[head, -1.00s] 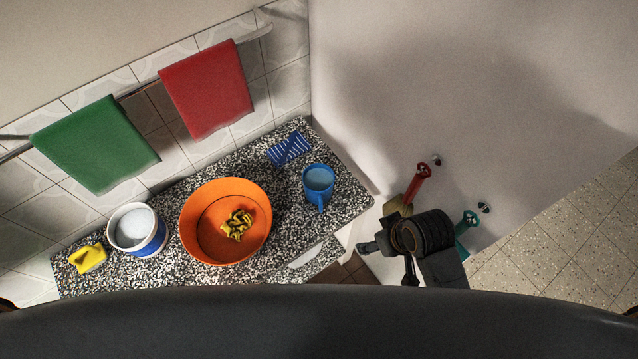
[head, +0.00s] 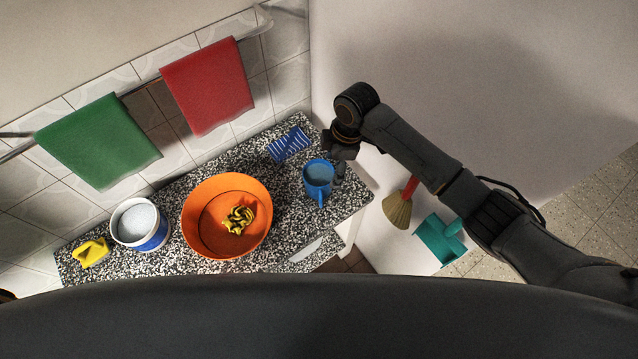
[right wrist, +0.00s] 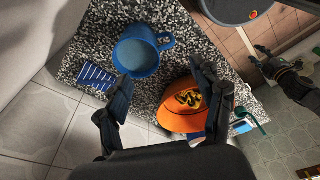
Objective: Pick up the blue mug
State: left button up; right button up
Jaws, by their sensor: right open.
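The blue mug (head: 318,178) stands upright on the speckled counter, near its right end. Its handle points toward the front edge. It also shows in the right wrist view (right wrist: 136,56), just beyond the fingertips and nearer the left finger. My right gripper (head: 336,165) is open and empty, close to the mug's right side in the head view. Whether a finger touches the mug I cannot tell. What appears to be my left gripper (right wrist: 266,58) shows small and dark at the right of the right wrist view, away from the mug; its jaws are unclear.
A blue striped cloth (head: 289,144) lies behind the mug. An orange basin (head: 192,222) with a yellow cloth (head: 239,219) stands to its left, then a blue-and-white tub (head: 140,225) and a yellow sponge-like item (head: 91,252). A wall rises beside the counter; a brush (head: 398,208) and teal dustpan (head: 440,240) hang there.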

send_near(321, 194)
jog(key=f, duration=0.2)
jog(key=f+b, duration=0.4)
jog(key=a+f+b, duration=0.1)
jog(key=f+b, duration=0.1)
jog(key=f, duration=0.1)
jog(key=shift+a+f+b, duration=0.1)
jog(key=shift+a+b, duration=0.05)
jog(key=shift+b, duration=0.15)
jog(key=shift+a+f+b, duration=0.1)
jog(key=shift+f+b, duration=0.3)
jog(key=shift+b, duration=0.05)
jog(key=shift+r, duration=0.15)
jog(key=shift+c, duration=0.4)
grip_shut()
